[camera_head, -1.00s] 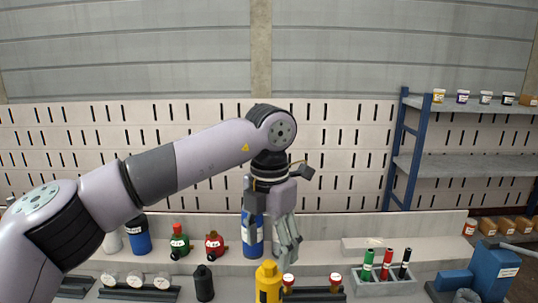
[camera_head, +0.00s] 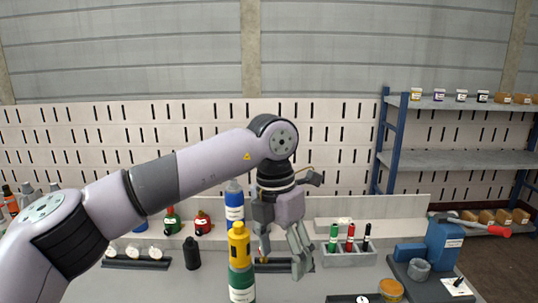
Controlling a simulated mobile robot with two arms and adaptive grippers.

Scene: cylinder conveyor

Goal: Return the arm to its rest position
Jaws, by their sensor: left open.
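My left arm comes in from the left and reaches across the bench. My left gripper (camera_head: 284,262) hangs from its wrist, fingers pointing down, open and with nothing seen between the fingers. It is in front of the bench's back ledge, to the right of a yellow-topped green cylinder (camera_head: 240,268) and a blue cylinder (camera_head: 234,207). The gripper hides part of a dark rack behind it. My right gripper is not in view.
A grey holder (camera_head: 349,259) with green, red and black markers stands right of the gripper. A blue vise (camera_head: 443,240) is farther right. Red and green bottles, a black bottle (camera_head: 192,254) and gauges (camera_head: 134,253) stand left. Blue shelving (camera_head: 455,160) is at the back right.

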